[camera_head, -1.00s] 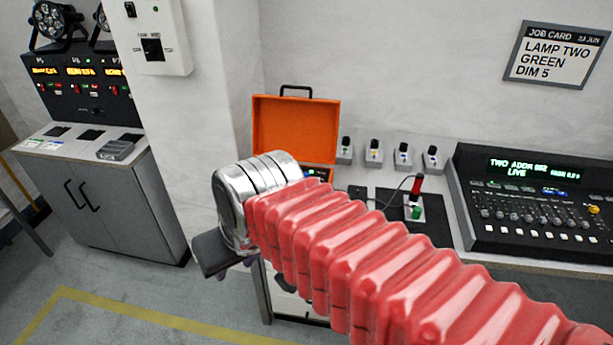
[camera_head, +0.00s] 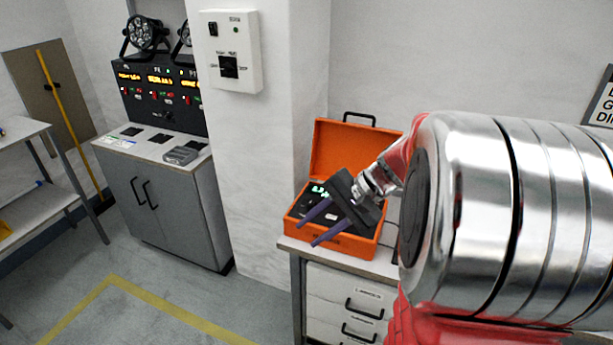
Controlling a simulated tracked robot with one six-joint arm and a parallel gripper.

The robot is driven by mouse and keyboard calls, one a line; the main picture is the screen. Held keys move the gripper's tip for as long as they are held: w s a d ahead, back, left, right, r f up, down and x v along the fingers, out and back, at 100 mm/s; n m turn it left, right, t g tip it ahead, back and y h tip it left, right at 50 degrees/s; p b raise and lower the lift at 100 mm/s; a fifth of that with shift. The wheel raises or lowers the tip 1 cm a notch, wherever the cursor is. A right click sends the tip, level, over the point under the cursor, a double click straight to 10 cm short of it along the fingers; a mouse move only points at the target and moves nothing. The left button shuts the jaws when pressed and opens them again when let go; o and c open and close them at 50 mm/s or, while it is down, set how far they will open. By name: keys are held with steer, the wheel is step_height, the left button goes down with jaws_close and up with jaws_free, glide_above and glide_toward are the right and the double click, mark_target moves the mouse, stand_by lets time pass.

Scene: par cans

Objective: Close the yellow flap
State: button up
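I cannot make out a flap that is clearly yellow. An orange case (camera_head: 330,246) stands on the workbench with its orange lid (camera_head: 345,150) raised and leaning back. Inside is a dark panel with a small green display (camera_head: 319,189). My gripper (camera_head: 308,232) has two purple fingers spread apart with nothing between them. It overlaps the open case in the picture and hides part of its inside. I cannot tell how far above the case it is. My arm hides the case's right side and most of the bench.
A grey cabinet (camera_head: 166,207) with a lit control panel stands at the left. A wall switch box (camera_head: 230,50) is on the pillar. A small yellow item (camera_head: 5,231) lies on the left shelf unit. Floor in front of the cabinet is clear.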

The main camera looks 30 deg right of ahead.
steer(key=d+f+m+t, duration=0.3)
steer(key=d+m+t, duration=0.1)
steer(key=d, duration=1)
steer(key=d+f+m+t, duration=0.3)
steer(key=d+m, duration=0.3)
steer(key=d, duration=0.8)
steer(key=shift+s+f+m+t+h, duration=0.35)
steer(key=shift+s+t, duration=0.1)
steer(key=shift+t, duration=0.35)
steer(key=shift+w, duration=0.1)
steer(key=x, duration=1.3)
steer(key=shift+w+a+f, duration=0.1)
steer(key=shift+w+f, duration=0.05)
steer(key=shift+w, duration=0.1)
steer(key=c, duration=0.8)
jaws_close()
